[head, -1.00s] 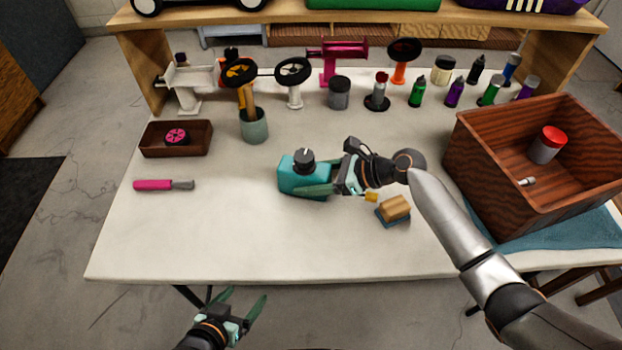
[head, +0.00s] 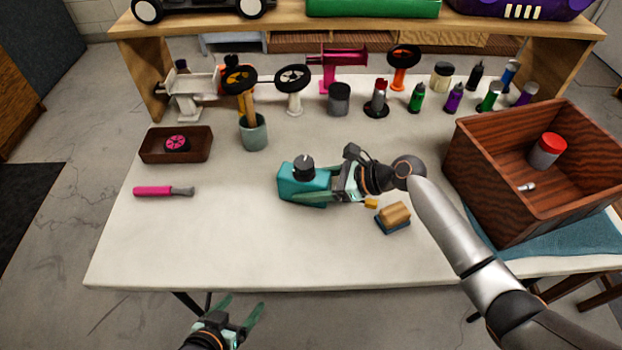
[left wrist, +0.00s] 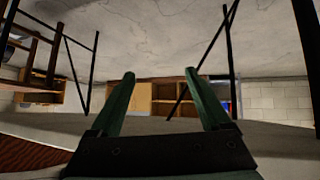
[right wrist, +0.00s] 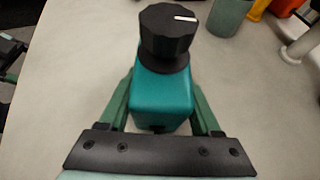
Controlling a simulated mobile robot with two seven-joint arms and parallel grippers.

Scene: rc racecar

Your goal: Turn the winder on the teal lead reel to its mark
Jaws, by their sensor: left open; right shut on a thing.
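The teal lead reel (head: 300,184) stands on the table, left of my right gripper. Its black ribbed winder knob (head: 303,167) sits on top; in the right wrist view the knob (right wrist: 165,35) carries a white pointer line. No separate mark on the reel can be made out. My right gripper (head: 335,186) is shut on the reel's teal body (right wrist: 160,95), one finger on each side, below the knob. My left gripper (head: 240,312) is open and empty, in front of and below the table's front edge; its fingers (left wrist: 158,95) also show in the left wrist view.
A wooden block on a blue base (head: 394,216) and a small yellow piece (head: 371,203) lie beside my right gripper. A pink-handled tool (head: 160,191) and brown tray (head: 150,146) are left. A large wooden crate (head: 480,170) stands right. The table's front middle is clear.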

